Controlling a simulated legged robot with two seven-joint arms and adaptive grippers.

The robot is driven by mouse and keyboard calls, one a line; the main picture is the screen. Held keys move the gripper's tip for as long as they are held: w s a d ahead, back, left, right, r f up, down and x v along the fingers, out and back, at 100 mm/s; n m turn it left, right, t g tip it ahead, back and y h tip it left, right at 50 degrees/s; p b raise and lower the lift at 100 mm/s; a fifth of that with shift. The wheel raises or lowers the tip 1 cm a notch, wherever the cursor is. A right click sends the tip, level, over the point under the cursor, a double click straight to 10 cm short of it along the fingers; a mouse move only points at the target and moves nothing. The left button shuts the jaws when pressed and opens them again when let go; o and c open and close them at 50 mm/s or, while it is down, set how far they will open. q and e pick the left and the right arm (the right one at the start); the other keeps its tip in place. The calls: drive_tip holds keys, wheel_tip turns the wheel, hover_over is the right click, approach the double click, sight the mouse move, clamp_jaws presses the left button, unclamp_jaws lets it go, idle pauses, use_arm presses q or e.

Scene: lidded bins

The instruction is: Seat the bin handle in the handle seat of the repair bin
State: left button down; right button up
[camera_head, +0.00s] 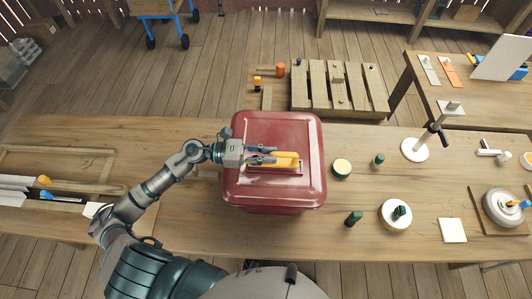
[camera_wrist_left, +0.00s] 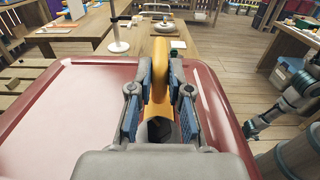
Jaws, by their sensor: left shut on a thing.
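The repair bin (camera_head: 240,185) is dark red with a closed lid and stands on the wooden table; its lid also fills the lower wrist view (camera_wrist_left: 60,110). The yellow bin handle (camera_head: 287,158) is over the middle of the lid. My left gripper (camera_head: 270,155) comes in from the left and is shut on the handle. My right gripper (camera_wrist_left: 250,130) is small at the wrist view's right edge.
A slatted wooden rack (camera_head: 338,87) lies behind.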

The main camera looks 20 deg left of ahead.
use_arm(q)
drive_tip(key=shift+d, duration=0.45)
drive_tip(key=shift+a, duration=0.2)
drive_tip(key=shift+d+f, duration=0.1)
drive_tip(key=shift+f, duration=0.15)
drive_tip(key=shift+f+b, duration=0.2)
drive_tip(key=shift+b, duration=0.25)
drive_tip(key=shift+f, duration=0.1)
drive_tip(key=shift+f+b, duration=0.4)
drive_tip(key=shift+b, duration=0.1)
drive_tip(key=c, duration=1)
unclamp_jaws()
